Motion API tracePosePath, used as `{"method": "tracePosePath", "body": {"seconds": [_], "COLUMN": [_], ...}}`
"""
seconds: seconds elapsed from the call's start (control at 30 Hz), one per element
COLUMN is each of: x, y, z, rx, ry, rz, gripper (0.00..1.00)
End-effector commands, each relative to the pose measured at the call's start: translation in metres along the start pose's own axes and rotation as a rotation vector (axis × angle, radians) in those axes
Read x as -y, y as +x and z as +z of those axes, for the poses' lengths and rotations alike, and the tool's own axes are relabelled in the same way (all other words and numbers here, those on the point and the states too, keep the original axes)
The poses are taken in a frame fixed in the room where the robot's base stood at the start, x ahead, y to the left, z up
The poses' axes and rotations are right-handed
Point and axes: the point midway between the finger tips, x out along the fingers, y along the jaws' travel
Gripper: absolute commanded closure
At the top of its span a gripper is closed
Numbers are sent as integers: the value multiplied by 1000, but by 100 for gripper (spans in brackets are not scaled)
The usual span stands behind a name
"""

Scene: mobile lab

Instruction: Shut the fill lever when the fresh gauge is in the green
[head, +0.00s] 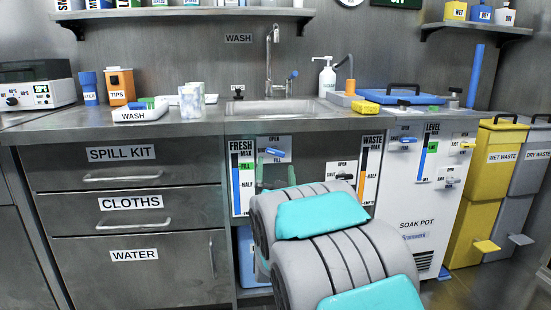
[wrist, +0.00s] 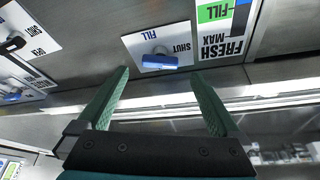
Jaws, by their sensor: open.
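The fresh gauge (head: 241,190) is a white plate with a blue column and a green band at FILL, left of the sink front. In the wrist view the gauge (wrist: 226,28) is upside down; its blue column shows beside the green band, its exact top hard to read. The fill lever (head: 273,152) is a blue handle on a white plate right of the gauge. In the wrist view the lever (wrist: 158,63) lies nearly level, near the SHUT lettering. My gripper (wrist: 160,74) is open and empty, its green fingertips either side of the lever; contact cannot be told.
The waste gauge (head: 370,168) and another lever plate (head: 342,172) are to the right. The soak pot cabinet (head: 425,200) stands further right, drawers (head: 125,205) to the left. The counter edge (head: 150,131) runs above the gauges. My arm hides much of the lower front.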

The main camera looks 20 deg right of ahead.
Motion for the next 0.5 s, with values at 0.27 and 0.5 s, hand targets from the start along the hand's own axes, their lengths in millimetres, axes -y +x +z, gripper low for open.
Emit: {"method": "tracePosePath", "body": {"seconds": [0.27,0.5], "x": [0,0], "y": [39,57], "z": [0,0], "rx": [-3,0], "ry": [-1,-1], "rz": [-2,-1], "gripper": [0,0]}}
